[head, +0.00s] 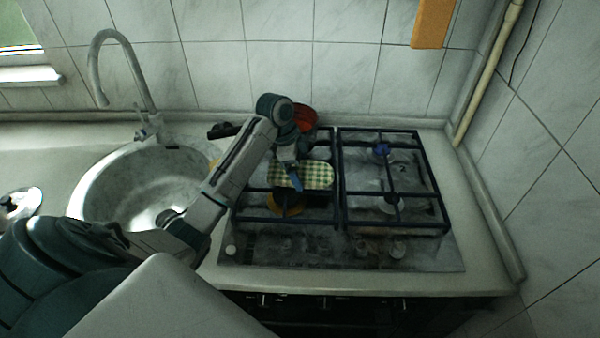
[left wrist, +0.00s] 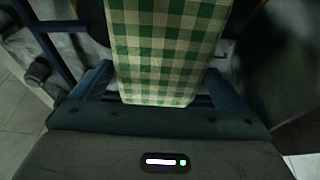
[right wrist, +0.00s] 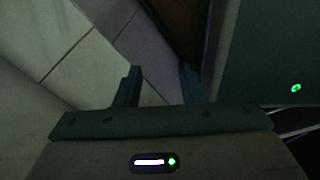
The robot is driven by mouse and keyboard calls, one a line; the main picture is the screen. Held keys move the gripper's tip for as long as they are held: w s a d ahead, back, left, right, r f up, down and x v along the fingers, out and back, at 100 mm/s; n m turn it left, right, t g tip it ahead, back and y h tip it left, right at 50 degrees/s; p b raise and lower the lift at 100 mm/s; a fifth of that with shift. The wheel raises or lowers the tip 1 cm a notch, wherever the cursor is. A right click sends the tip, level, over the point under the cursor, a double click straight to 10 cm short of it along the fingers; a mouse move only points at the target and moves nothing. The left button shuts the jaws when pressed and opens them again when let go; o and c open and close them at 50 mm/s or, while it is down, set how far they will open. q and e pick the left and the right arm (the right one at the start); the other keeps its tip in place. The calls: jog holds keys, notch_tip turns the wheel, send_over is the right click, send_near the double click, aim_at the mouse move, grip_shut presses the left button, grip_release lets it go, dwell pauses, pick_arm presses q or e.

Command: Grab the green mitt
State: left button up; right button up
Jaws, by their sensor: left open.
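The green mitt (head: 308,175), green-and-cream checked, lies flat over the left part of the hob. My left gripper (head: 292,175) is above its left part in the head view. In the left wrist view the mitt (left wrist: 160,55) stretches between the two open fingers of the left gripper (left wrist: 158,90), and its near end lies close to the palm. I cannot tell whether the fingers touch it. My right gripper (right wrist: 158,85) shows only in the right wrist view, with its fingers apart and nothing between them.
A red pot (head: 306,118) stands behind the left arm at the back of the hob. A yellow-orange thing (head: 287,205) shows below the mitt. The right burner grate (head: 392,180) bears no pots. A round sink (head: 130,190) is at left.

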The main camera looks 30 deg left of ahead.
pick_arm(q)
jog(key=shift+f, duration=0.25)
dwell(0.4)
jog(key=c, duration=0.7)
jog(key=shift+o, duration=0.2)
